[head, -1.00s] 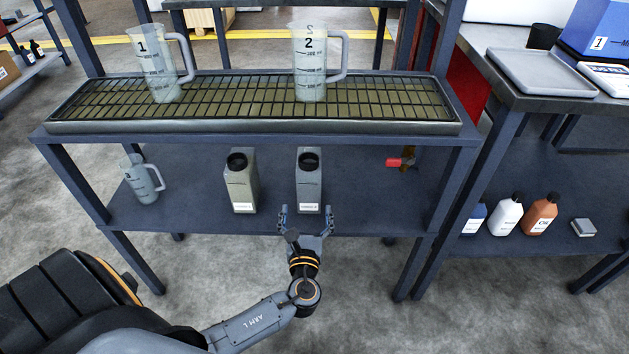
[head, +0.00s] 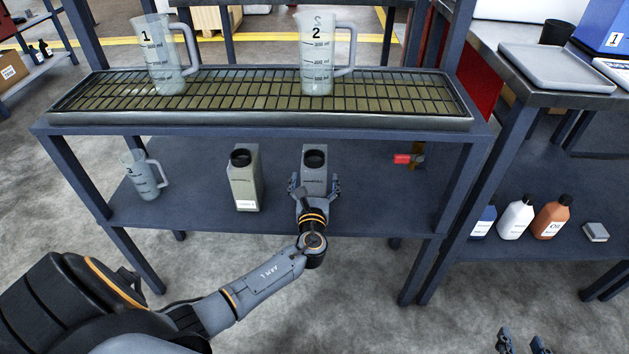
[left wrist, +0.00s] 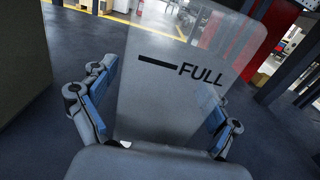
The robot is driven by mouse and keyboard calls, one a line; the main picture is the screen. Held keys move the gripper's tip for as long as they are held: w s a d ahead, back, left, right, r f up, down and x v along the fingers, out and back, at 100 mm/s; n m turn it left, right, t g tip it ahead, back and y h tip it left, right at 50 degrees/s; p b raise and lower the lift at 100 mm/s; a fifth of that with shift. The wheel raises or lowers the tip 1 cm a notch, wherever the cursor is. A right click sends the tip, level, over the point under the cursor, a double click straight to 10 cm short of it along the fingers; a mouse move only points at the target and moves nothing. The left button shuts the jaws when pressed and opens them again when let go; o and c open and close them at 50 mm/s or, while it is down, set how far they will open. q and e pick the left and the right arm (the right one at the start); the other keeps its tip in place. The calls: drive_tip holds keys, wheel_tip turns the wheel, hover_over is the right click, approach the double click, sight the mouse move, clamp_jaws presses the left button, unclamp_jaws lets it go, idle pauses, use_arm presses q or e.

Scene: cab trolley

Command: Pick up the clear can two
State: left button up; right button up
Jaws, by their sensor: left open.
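A light grey, partly see-through can (head: 315,158) with a black cap stands upright on the lower shelf; I take it as clear can two, its front label now hidden by my gripper. My left gripper (head: 314,186) is open, with a finger on either side of the can's lower part. In the left wrist view the can (left wrist: 165,95) fills the space between the fingers and bears a black line and "FULL". Whether the fingers touch it, I cannot tell. My right gripper (head: 522,343) is at the bottom right, fingers apart and empty.
A greenish-grey can (head: 244,182) stands left of it, and a small jug (head: 142,175) farther left. A red-handled valve (head: 408,158) is to the right. The grated upper tray (head: 240,118) with jugs 1 (head: 160,60) and 2 (head: 317,65) overhangs the lower shelf.

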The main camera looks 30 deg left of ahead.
sight(314, 150)
use_arm(q)
drive_tip(key=shift+w+a, duration=0.1)
drive_tip(key=shift+w, duration=0.05)
drive_tip(key=c, duration=1.8)
use_arm(e)
drive_tip(key=shift+w+r, duration=0.1)
drive_tip(key=shift+r, duration=0.05)
use_arm(q)
drive_tip(key=shift+r, duration=0.2)
wheel_tip(314, 150, up, 5)
drive_tip(key=p, duration=0.2)
drive_tip(key=shift+f+p, duration=0.15)
drive_tip(key=shift+p, duration=0.25)
wheel_tip(314, 150, up, 3)
drive_tip(key=shift+f+p, duration=0.2)
drive_tip(key=shift+p, duration=0.45)
wheel_tip(314, 150, up, 2)
drive_tip(key=shift+p, duration=0.5)
drive_tip(key=shift+r, duration=0.25)
use_arm(e)
drive_tip(key=s+d+f+g+h, duration=0.1)
drive_tip(key=s+d+f+g, duration=0.1)
drive_tip(key=s, duration=0.5)
drive_tip(key=s+d+f+g+h, duration=0.1)
drive_tip(key=s+d+f+g, duration=0.2)
drive_tip(key=s+f+g, duration=0.2)
drive_tip(key=s+g, duration=0.2)
drive_tip(key=shift+s+f+m+h, duration=0.25)
drive_tip(key=shift+s+m+h, duration=0.05)
